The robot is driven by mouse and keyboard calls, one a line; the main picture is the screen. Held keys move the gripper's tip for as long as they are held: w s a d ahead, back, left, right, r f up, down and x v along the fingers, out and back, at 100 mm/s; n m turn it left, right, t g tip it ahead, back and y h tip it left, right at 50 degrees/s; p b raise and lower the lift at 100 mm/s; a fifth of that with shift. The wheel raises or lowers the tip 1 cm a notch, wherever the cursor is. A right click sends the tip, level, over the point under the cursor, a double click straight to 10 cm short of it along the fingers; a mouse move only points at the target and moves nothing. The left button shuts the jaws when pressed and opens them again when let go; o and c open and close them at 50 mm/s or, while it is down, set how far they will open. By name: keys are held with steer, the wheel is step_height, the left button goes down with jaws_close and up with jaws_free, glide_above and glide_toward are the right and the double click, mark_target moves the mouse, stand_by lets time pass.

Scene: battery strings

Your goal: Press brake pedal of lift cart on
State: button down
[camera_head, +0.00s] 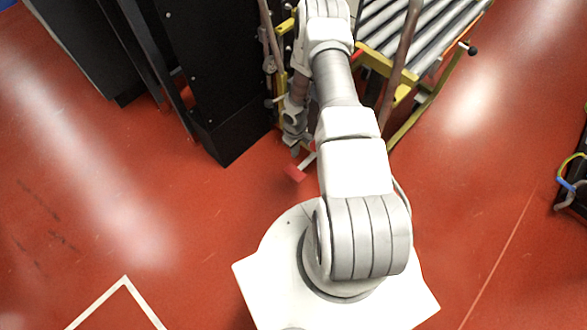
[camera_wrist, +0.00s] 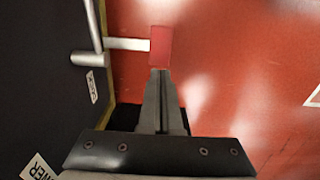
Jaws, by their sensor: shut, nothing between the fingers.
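The brake pedal is a red block (camera_wrist: 160,46) on a light arm, low at the front of the lift cart. It also shows in the head view as a red block (camera_head: 295,173) just above the floor. My gripper (camera_wrist: 160,72) is shut and empty, with its fingertips right at the lower edge of the red pedal in the wrist view. I cannot tell whether they touch it. In the head view the lift cart (camera_head: 372,58) has a yellow frame and a roller top, and my arm hides part of it.
A tall black cabinet (camera_head: 215,75) stands close on the left of the cart. Red floor (camera_head: 480,190) is open to the right and front. A dark unit with cables (camera_head: 572,185) stands at the far right edge.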

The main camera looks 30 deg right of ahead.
mark_target(295, 173)
stand_by(0.3)
step_height(295, 173, down, 14)
steer(key=b, duration=0.6)
steer(key=shift+d, duration=0.1)
